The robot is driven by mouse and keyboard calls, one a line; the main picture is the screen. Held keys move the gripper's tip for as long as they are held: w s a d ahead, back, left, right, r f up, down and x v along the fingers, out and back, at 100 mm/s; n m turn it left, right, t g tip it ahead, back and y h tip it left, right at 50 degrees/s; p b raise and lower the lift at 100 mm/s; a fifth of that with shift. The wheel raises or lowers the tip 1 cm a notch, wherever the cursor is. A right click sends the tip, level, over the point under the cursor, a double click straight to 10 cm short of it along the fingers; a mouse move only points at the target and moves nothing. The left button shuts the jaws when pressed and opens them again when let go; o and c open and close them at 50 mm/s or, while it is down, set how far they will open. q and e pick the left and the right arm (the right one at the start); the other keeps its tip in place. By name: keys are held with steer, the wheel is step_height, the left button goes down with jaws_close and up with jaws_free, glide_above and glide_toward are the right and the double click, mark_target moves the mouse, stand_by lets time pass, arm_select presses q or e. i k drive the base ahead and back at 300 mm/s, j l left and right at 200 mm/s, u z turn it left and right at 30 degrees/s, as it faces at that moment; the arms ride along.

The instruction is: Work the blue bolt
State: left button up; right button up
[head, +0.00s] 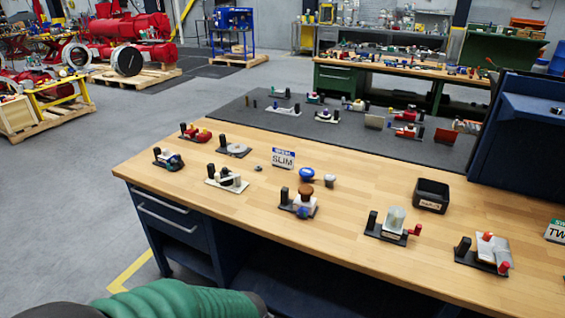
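Blue parts show in more than one place on the wooden bench, and I cannot tell for sure which is the blue bolt. One fixture (300,203) near the bench middle has a black base with a post, a white block, a brown knob and a blue round part (303,212) at its front. A blue round-topped piece (307,174) stands behind it. A dark blue part sits on a small fixture (169,159) at the left. My green-sleeved arm crosses the bottom left, below the bench. No gripper fingers are visible.
The wooden bench (330,245) holds several more fixtures, a sign (283,158) and a black bin (432,195). A dark blue cabinet (520,135) stands at the right. A grey mat (265,115) with more fixtures lies behind. Bare wood lies between the fixtures.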

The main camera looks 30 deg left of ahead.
mark_target(303, 213)
steer(key=i+j+u, duration=0.25)
steer(key=i, duration=0.3)
steer(key=i+j+u, duration=0.25)
steer(key=i, duration=0.3)
steer(key=k+l, duration=0.05)
steer(key=l, duration=0.05)
